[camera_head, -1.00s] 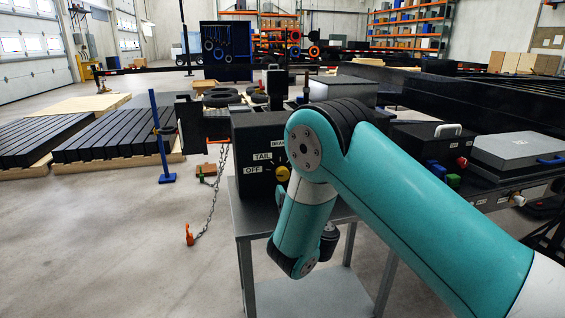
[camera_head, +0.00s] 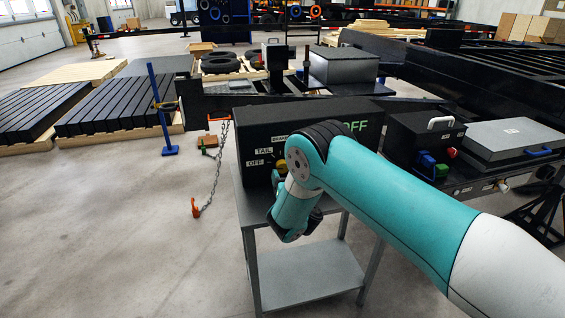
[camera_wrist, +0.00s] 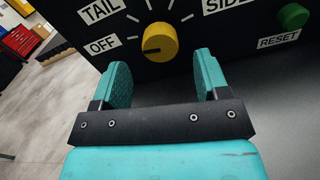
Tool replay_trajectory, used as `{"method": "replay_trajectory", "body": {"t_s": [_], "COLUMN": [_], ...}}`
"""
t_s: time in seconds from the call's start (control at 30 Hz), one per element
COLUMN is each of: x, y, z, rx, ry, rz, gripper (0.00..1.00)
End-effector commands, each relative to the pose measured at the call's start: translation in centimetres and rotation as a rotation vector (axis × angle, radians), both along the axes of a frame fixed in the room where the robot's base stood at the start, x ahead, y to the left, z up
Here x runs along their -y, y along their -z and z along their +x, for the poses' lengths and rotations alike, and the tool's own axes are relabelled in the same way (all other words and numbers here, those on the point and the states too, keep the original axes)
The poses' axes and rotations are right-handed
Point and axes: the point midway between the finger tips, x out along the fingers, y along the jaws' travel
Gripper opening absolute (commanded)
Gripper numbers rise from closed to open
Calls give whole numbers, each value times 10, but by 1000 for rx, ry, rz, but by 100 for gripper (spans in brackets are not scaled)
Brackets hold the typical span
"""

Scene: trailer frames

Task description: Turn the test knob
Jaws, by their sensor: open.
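The test knob (camera_wrist: 160,42) is a round yellow dial on the front of a black box (camera_head: 310,118). In the wrist view its dark pointer mark faces left, towards the OFF label (camera_wrist: 101,46). The TAIL label (camera_wrist: 102,10) is above that. My gripper (camera_wrist: 163,78) is open and empty. Its two teal fingers stand below the knob, one to each side, with a gap to it. In the head view the knob (camera_head: 281,166) is partly hidden by my arm, and the gripper's fingers are hidden.
The box stands on a grey metal table (camera_head: 304,271) with a lower shelf. A green RESET button (camera_wrist: 293,16) is to the knob's right. A chain (camera_head: 215,165) with an orange hook hangs to the left. The floor in front is clear.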

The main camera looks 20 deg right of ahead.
Motion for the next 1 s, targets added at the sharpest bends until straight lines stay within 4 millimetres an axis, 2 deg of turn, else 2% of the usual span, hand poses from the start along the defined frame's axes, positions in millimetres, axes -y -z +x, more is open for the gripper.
{"method": "replay_trajectory", "body": {"t_s": [0.2, 0.4, 0.8, 1.0], "x": [1, 1, 0, 0], "y": [-1, 0, 0, 0], "z": [30, 48, 53, 53], "rx": [2, 0, -1, -1], "ry": [3, 3, 0, 0], "rz": [3, 2, -1, -1], "gripper": [68, 68, 68, 22]}}
